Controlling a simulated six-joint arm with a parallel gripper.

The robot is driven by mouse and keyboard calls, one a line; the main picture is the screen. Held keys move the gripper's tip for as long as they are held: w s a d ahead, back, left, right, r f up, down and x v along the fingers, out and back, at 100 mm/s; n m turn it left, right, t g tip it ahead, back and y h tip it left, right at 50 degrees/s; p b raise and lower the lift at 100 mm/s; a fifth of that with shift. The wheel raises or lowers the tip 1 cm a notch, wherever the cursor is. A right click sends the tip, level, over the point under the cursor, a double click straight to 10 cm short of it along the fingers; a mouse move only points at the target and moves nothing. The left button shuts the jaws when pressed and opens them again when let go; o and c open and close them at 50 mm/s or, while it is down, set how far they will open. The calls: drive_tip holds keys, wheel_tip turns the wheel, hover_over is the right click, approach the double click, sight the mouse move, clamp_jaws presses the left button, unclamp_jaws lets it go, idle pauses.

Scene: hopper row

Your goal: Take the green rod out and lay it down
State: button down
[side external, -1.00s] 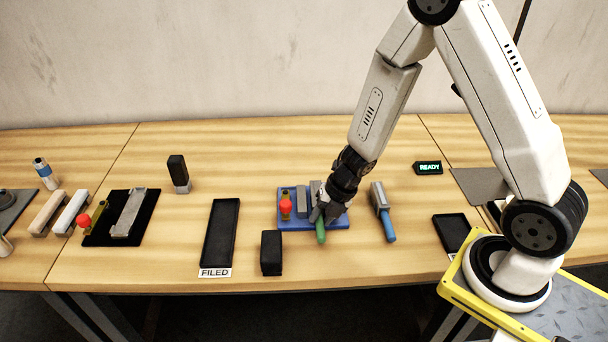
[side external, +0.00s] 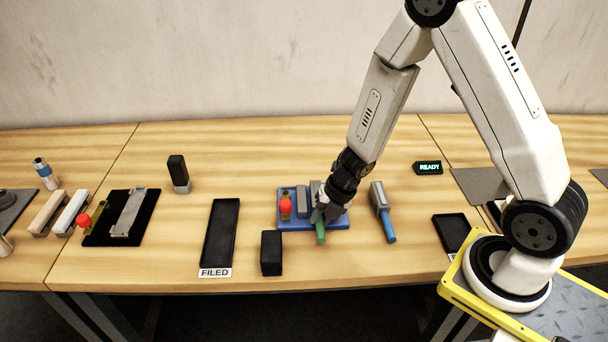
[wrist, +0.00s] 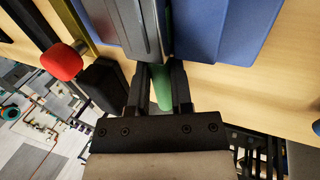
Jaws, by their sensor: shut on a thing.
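The green rod (side external: 320,232) sticks out past the front edge of the blue fixture (side external: 296,227) on the bench. My gripper (side external: 321,217) points down over the front right of the fixture, shut on the rod. In the wrist view the green rod (wrist: 161,86) lies between my two fingers (wrist: 159,92). A grey metal block (wrist: 130,25) of the fixture is just ahead of the fingertips. The far part of the rod is hidden by the block and gripper.
A red-knobbed clamp (side external: 286,206) stands at the fixture's left. A black block (side external: 271,253) stands in front. A blue-handled tool (side external: 384,212) lies to the right. An empty black tray (side external: 221,234) labelled FILED lies left, and a smaller tray (side external: 452,232) lies right.

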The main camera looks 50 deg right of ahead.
sight(321, 218)
drive_tip(key=shift+r, duration=1.7)
idle(0.5)
drive_tip(key=shift+r, duration=0.85)
wheel_tip(321, 218, up, 12)
drive_tip(key=w+a, duration=0.1)
drive_tip(key=a, duration=1.3)
drive_tip(key=shift+w+a+f, duration=0.1)
drive_tip(key=shift+a+f, duration=0.05)
drive_tip(key=shift+f, duration=1.1)
drive_tip(key=shift+w+a+f, duration=0.1)
drive_tip(key=shift+f, duration=1.1)
